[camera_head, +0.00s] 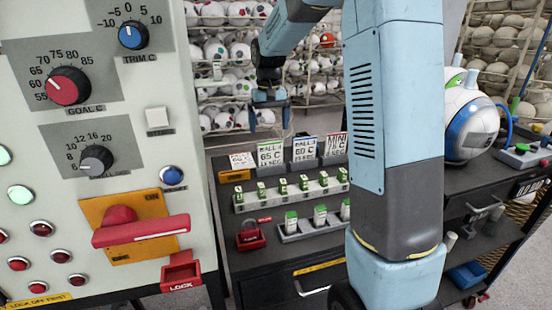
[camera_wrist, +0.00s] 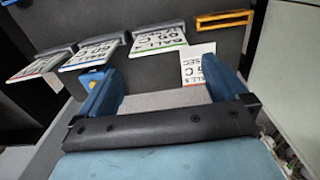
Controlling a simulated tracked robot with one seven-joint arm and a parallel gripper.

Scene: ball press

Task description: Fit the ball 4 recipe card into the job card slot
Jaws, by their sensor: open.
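My gripper (camera_head: 270,118) is open and empty above the back of the cart. Its two blue fingers are wide apart in the wrist view (camera_wrist: 155,78). A loose white card (camera_wrist: 197,64) lies on the dark cart top near the right fingertip, partly hidden by it; it also shows in the head view (camera_head: 241,160). Its print seems to start with BALL, but the number is too small to be sure. The orange-yellow job card slot (camera_wrist: 223,18) is beside this card and looks empty; it also shows in the head view (camera_head: 235,176).
Cards with green (camera_head: 270,154), blue (camera_head: 304,150) and red (camera_head: 336,145) edges stand in grey holders in a row. A rack with small green-topped blocks (camera_head: 290,195) stands in front. The control panel (camera_head: 60,200) is close on the left. Shelves of balls are behind.

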